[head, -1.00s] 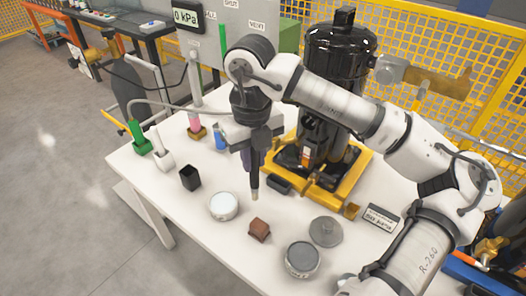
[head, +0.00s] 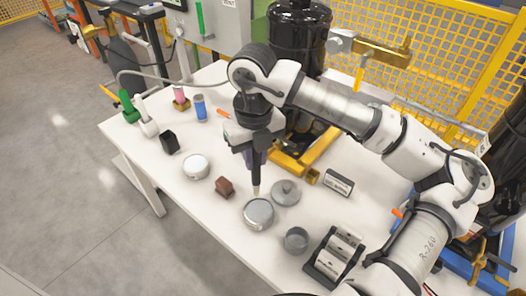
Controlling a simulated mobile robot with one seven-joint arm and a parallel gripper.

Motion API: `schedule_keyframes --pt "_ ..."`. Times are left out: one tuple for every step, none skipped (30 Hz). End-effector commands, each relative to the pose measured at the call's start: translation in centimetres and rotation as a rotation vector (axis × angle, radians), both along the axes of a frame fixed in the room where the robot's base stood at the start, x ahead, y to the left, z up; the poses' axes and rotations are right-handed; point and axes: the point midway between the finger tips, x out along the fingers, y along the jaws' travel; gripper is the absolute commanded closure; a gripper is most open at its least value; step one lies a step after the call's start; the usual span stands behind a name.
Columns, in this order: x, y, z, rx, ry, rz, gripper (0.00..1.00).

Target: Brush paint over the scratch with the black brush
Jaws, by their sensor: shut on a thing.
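My gripper (head: 256,158) is shut on a dark-handled brush, held upright with its pale tip (head: 256,191) pointing down. The tip is at the far rim of an open round tin of grey paint (head: 258,213); I cannot tell whether it touches the tin or the paint. A grey lid with a knob (head: 286,192) lies just right of the tin. The black compressor (head: 298,38) stands behind my arm on a yellow base (head: 292,163), partly hidden. The scratch cannot be made out.
On the white table (head: 215,225) are a brown block (head: 224,187), a white-topped tin (head: 196,167), a black holder (head: 169,142), a grey cup (head: 296,240), a dark rack (head: 336,258) and a label sign (head: 338,182). A blue can (head: 200,107) stands farther back.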

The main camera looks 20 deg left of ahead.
Motion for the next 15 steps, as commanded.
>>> schedule_keyframes --pt "-0.1 0.2 -0.1 0.000 0.000 0.003 1.00" --pt "-0.1 0.2 -0.1 0.000 0.000 0.004 1.00" --pt "-0.1 0.3 -0.2 0.000 0.000 0.005 1.00" --pt "-0.2 0.3 -0.2 0.000 0.000 0.006 1.00" --pt "-0.2 0.4 -0.3 0.000 0.000 0.006 1.00" --pt "-0.2 0.4 -0.4 0.001 0.001 0.007 1.00" --pt "-0.2 0.4 -0.5 0.001 0.001 0.007 1.00" --pt "-0.2 0.4 -0.7 0.001 0.001 0.007 1.00" --pt "-0.2 0.4 -1.0 0.001 0.002 0.007 1.00" --pt "-0.2 0.4 -1.2 0.001 0.002 0.007 1.00" --pt "-0.2 0.4 -1.5 0.001 0.003 0.007 1.00" --pt "-0.2 0.4 -1.9 0.001 0.003 0.007 1.00" --pt "-0.2 0.4 -2.2 0.001 0.001 0.007 1.00" --pt "-0.2 0.4 -2.6 0.001 0.001 0.007 1.00" --pt "-0.2 0.4 -3.0 0.002 0.002 0.007 1.00"
